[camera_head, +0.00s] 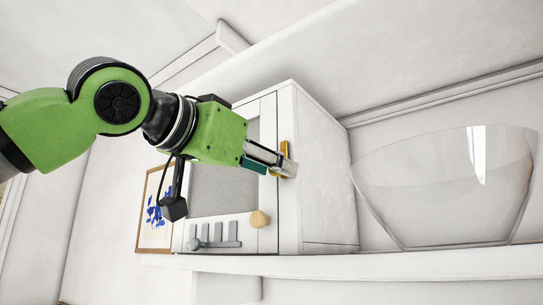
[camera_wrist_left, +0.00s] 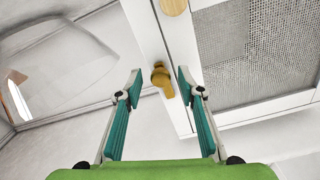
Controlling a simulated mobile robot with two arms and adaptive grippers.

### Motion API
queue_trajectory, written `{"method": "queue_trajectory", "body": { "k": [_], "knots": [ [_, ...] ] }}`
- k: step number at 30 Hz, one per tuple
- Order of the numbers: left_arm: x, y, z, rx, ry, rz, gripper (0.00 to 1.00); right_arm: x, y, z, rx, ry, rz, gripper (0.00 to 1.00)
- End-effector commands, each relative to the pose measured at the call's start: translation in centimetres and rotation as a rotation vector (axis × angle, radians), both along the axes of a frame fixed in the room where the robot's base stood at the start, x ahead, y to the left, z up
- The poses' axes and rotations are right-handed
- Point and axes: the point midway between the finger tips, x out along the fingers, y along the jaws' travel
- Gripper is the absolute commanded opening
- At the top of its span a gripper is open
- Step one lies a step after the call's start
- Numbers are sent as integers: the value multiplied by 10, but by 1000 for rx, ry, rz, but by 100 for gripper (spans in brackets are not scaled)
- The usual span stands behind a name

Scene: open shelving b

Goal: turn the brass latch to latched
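The brass latch (camera_head: 286,151) is on the front right edge of the white cabinet (camera_head: 315,165), partly hidden behind my left gripper (camera_head: 281,163). In the left wrist view the latch (camera_wrist_left: 162,79) has a rounded hub and a short lever angled slightly to the lower right. My left gripper (camera_wrist_left: 160,82) is open, with its two teal-padded fingers apart on either side of the latch. The latch appears between the fingertips, and I see no clear contact. The mesh-panelled door (camera_head: 225,190) looks flush with the cabinet front. My right gripper is not in view.
A large clear glass bowl (camera_head: 450,190) stands right of the cabinet on the white shelf (camera_head: 400,264). A framed blue picture (camera_head: 152,212) is at left.

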Motion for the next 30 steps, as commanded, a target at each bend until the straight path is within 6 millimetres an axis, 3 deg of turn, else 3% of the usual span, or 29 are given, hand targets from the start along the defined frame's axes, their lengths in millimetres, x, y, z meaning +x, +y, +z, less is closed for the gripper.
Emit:
{"method": "queue_trajectory", "body": {
  "k": [11,16,30],
  "knots": [
    [6,-4,-1,0,0,0,35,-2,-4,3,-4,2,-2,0],
    [6,-4,0,0,0,0,0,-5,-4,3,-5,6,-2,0],
    [7,-4,-2,-50,37,-2,0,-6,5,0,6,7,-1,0]
  ]
}}
